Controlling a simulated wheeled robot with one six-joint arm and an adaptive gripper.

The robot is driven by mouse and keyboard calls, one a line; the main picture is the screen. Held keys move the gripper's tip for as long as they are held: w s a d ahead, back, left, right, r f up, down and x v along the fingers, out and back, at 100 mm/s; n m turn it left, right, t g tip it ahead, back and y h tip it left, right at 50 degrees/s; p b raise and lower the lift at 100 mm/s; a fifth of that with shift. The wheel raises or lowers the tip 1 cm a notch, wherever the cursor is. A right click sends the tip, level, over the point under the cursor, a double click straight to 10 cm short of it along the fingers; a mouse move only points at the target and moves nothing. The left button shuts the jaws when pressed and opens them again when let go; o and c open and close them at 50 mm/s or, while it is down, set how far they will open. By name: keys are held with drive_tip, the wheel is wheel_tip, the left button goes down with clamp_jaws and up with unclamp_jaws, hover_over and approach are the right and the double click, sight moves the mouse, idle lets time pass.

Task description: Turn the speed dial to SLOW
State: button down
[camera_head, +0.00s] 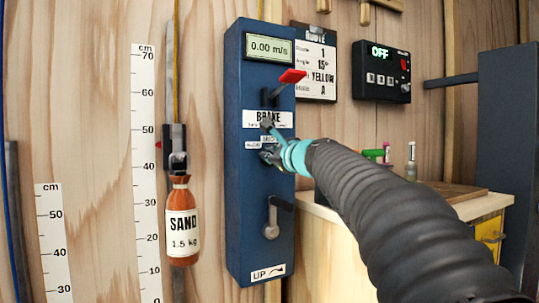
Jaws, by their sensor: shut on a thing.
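The speed dial sits on the tall blue brake box (236,205), below the white BRAKE label (268,119). My gripper (268,146) reaches the box front from the right, just under that label, and is closed at the dial. The dial itself is hidden behind my fingers, so its pointing direction cannot be read. Small white setting labels (252,145) show beside the fingers. One reads MID; the others are too small or covered to read.
A red-ended lever (291,77) sticks out above my gripper, and a grey crank (271,219) is below it. The display (270,49) reads 0.00 m/s. A black OFF panel (381,71) and wooden bench (445,200) are at right.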

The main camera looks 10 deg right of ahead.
drive_tip(key=c, duration=1.2)
unclamp_jaws()
drive_tip(key=v, duration=1.2)
